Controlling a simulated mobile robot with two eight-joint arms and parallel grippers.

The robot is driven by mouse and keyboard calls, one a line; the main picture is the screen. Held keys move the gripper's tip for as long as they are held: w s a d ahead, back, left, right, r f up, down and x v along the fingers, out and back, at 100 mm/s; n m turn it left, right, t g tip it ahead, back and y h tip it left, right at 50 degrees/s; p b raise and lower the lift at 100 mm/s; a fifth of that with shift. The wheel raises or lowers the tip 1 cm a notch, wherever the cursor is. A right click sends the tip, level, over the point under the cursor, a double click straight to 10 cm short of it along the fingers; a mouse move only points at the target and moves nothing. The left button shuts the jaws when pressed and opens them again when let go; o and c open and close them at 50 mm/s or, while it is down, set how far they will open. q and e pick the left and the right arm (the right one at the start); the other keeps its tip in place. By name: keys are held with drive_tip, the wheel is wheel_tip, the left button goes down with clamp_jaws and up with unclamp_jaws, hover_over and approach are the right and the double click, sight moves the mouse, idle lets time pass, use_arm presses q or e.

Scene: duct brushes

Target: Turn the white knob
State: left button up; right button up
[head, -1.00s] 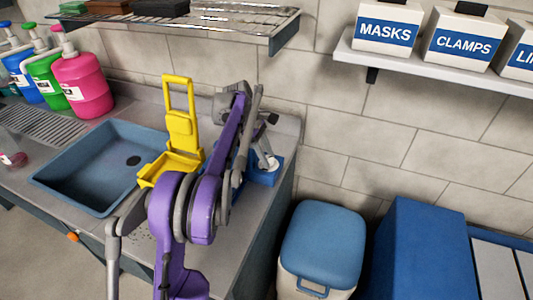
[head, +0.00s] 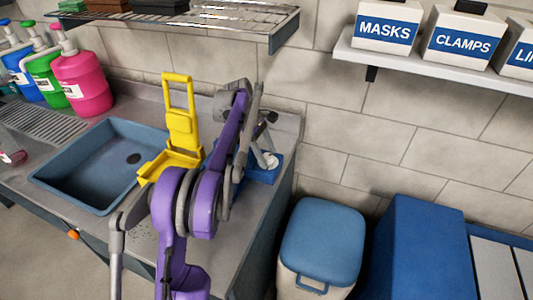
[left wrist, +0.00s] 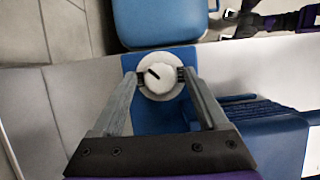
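The white knob (left wrist: 161,77) is round with a short black mark on its face. It sits on a blue base (left wrist: 148,121), seen from above in the left wrist view. In the head view the blue base (head: 262,174) is at the right end of the counter, and the knob is partly hidden behind my left arm. My left gripper (left wrist: 161,76) has one finger on each side of the knob. Both dark fingertips appear to touch it. My right gripper is not recognisable in either view.
A yellow holder (head: 181,130) stands upright on the counter left of my left arm, beside the blue sink (head: 80,170). Pump bottles (head: 82,85) stand at the back left. A blue-lidded bin (head: 322,245) and a blue box (head: 420,250) are to the right. A wire shelf (head: 200,20) hangs above.

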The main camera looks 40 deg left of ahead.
use_arm(q)
drive_tip(key=p+v, duration=0.1)
drive_tip(key=v, duration=0.9)
drive_tip(key=shift+a+r, duration=0.2)
drive_tip(key=shift+r, duration=0.15)
use_arm(e)
drive_tip(key=shift+w+r, duration=0.15)
drive_tip(key=shift+r, duration=0.55)
use_arm(q)
drive_tip(key=shift+d+f, duration=0.1)
